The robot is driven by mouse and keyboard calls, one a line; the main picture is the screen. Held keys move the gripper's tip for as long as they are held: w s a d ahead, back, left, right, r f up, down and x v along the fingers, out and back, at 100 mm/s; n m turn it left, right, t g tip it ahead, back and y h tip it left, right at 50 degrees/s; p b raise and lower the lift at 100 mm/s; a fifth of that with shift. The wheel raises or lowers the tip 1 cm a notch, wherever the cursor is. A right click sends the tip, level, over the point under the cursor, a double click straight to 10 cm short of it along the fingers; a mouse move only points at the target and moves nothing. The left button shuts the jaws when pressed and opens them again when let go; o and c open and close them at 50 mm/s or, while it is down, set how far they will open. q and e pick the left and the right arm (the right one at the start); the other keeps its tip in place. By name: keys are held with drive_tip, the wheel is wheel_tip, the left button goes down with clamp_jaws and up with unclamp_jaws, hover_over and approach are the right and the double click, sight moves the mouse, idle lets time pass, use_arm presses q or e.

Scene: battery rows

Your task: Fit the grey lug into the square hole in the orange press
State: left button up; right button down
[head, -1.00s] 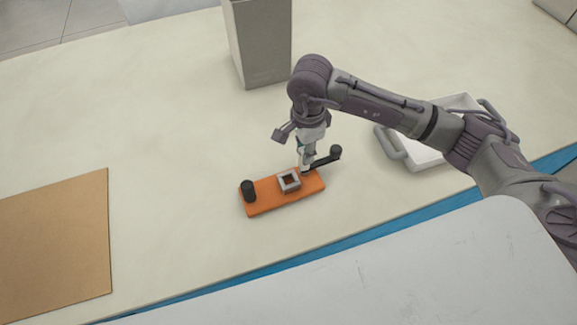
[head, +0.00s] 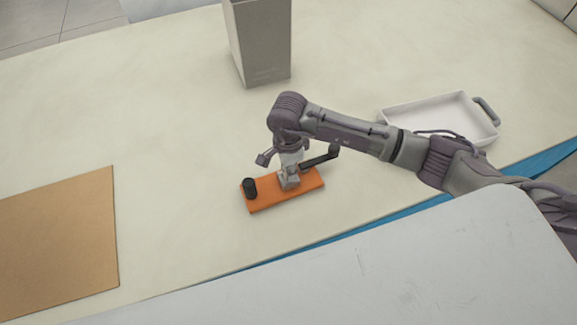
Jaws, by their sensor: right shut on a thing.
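The orange press (head: 265,204) lies on the table. It has a black knob (head: 249,188) at its left end and a dark lever (head: 320,159) at its right. The grey square collar around its hole is mostly covered by my right gripper (head: 289,181), which points down right over it. That gripper is shut on the grey lug, but the lug is hard to make out between the fingers. I cannot tell whether the lug's lower end is inside the hole or just above it. My left gripper is not in view.
A tall grey box (head: 262,60) stands behind the press. A white tray (head: 415,103) with grey handles is at the right, partly behind my right arm. A brown board (head: 60,240) lies at the left. The table between board and press is clear.

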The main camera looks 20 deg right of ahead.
drive_tip(key=c, duration=1)
unclamp_jaws()
wheel_tip(320, 180, up, 12)
drive_tip(key=b, duration=0.3)
drive_tip(key=shift+r, duration=0.1)
